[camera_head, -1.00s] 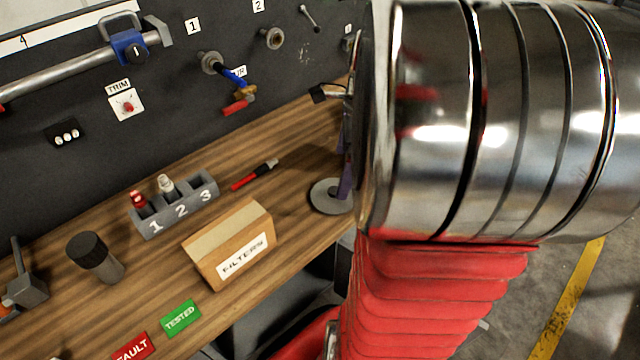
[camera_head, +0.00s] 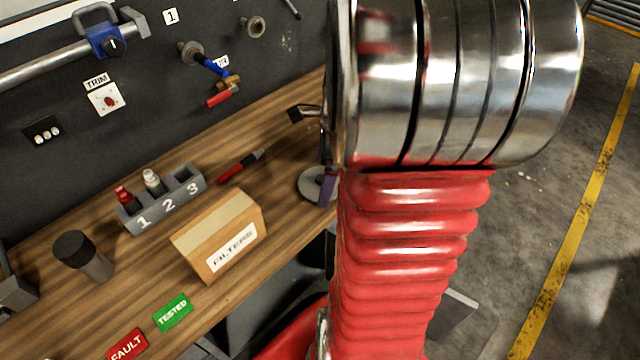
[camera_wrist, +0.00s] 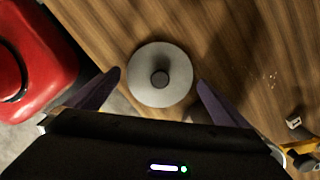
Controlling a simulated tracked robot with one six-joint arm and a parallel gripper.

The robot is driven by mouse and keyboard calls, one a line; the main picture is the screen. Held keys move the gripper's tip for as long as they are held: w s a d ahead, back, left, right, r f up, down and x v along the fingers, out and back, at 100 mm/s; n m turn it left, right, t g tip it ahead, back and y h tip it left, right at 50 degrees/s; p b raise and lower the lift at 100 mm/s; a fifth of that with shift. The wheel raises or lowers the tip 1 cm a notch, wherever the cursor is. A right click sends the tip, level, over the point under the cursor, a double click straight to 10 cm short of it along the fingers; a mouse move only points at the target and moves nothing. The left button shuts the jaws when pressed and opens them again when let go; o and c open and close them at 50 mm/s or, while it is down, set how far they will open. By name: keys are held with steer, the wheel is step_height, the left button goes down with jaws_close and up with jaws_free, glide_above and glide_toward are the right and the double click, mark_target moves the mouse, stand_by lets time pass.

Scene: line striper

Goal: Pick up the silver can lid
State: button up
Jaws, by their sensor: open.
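The silver can lid is a pale grey round disc (camera_wrist: 177,93) with a darker knob at its centre, lying on the wooden bench near its front edge. It also shows in the head view (camera_head: 309,187), partly hidden by a purple finger. My gripper (camera_wrist: 159,79) is open, with its two purple fingers on either side of the lid in the wrist view. The fingers look apart from the lid, and nothing is held. The height of the fingertips above the bench is hard to tell.
A yellow-black object (camera_wrist: 300,150) is at lower right.

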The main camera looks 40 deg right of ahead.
steer(key=shift+f, duration=0.5)
steer(key=c, duration=0.9)
steer(key=shift+r, duration=0.1)
step_height(320, 180, up, 10)
stand_by(0.5)
steer(key=shift+a, duration=0.1)
stand_by(0.4)
